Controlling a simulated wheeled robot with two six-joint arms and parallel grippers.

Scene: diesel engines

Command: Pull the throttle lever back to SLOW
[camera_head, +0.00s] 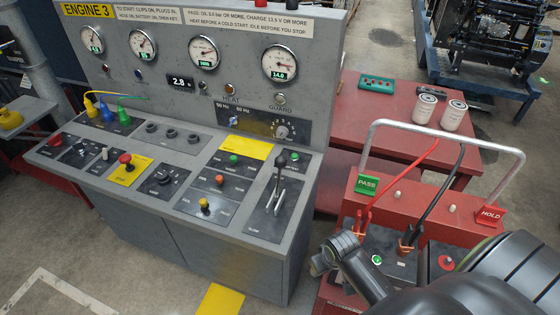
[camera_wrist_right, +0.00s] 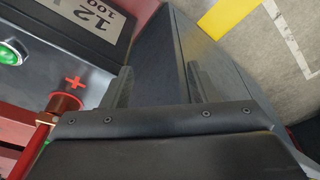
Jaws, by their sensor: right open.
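The throttle lever (camera_head: 280,178) stands on a dark plate at the right end of the grey engine console (camera_head: 215,212). It has a black knob on a metal shaft. My right gripper (camera_head: 322,262) is in front of and to the right of the console, near the red battery cart, apart from the lever. In the right wrist view its two fingers (camera_wrist_right: 158,88) are spread with nothing between them. The lever does not show in that view. My left gripper is not in view.
The red cart (camera_head: 420,235) carries a battery with red and black cables, a tall metal handle and PASS (camera_head: 367,185) and HOLD (camera_head: 490,215) signs. Several knobs (camera_head: 204,204) sit left of the lever. A red table (camera_head: 385,135) with two white filters stands behind.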

